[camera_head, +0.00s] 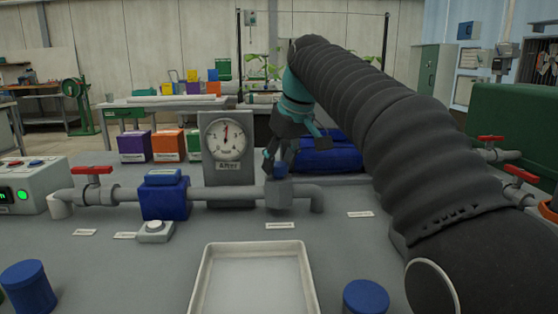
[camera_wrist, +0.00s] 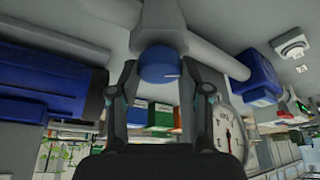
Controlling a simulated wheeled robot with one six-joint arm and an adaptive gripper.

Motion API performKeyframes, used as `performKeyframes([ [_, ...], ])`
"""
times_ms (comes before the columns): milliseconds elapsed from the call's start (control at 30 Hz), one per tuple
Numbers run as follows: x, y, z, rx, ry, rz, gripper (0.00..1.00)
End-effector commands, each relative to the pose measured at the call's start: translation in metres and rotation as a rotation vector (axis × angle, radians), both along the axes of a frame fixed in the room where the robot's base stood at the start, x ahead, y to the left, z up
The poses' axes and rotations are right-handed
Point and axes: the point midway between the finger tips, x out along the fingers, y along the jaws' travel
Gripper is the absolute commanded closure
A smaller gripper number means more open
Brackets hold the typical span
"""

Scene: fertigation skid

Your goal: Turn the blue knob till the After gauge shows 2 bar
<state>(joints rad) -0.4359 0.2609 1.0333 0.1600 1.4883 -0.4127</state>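The blue knob (camera_wrist: 158,66) sits on top of a grey pipe fitting, with a pale mark on its side in the wrist view. In the head view a little of the knob (camera_head: 281,170) shows under my gripper (camera_head: 278,158). My gripper (camera_wrist: 160,75) has its fingers apart, one on either side of the knob, with small gaps seeming to show. The After gauge (camera_head: 226,138) stands left of my gripper; its red needle points almost straight up. I cannot read its numbers. The gauge (camera_wrist: 230,133) also shows tilted in the wrist view.
A grey pipe with red-handled valves (camera_head: 92,180) runs along the bench. A blue block (camera_head: 165,196) sits on it, with a white button box (camera_head: 155,231) in front. An empty tray (camera_head: 254,280) and blue cylinders (camera_head: 28,287) stand nearer. A blue case (camera_head: 327,152) lies behind my gripper.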

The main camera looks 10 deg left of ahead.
Motion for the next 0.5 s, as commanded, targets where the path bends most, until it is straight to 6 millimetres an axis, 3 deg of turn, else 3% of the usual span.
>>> performKeyframes([
  [33,0.0000,0.0000,0.0000,0.000,0.000,0.000,0.73],
  [100,0.0000,0.0000,0.0000,0.000,0.000,0.000,0.91],
  [500,-0.0012,0.0013,0.0029,-0.001,0.001,-0.155,0.91],
])
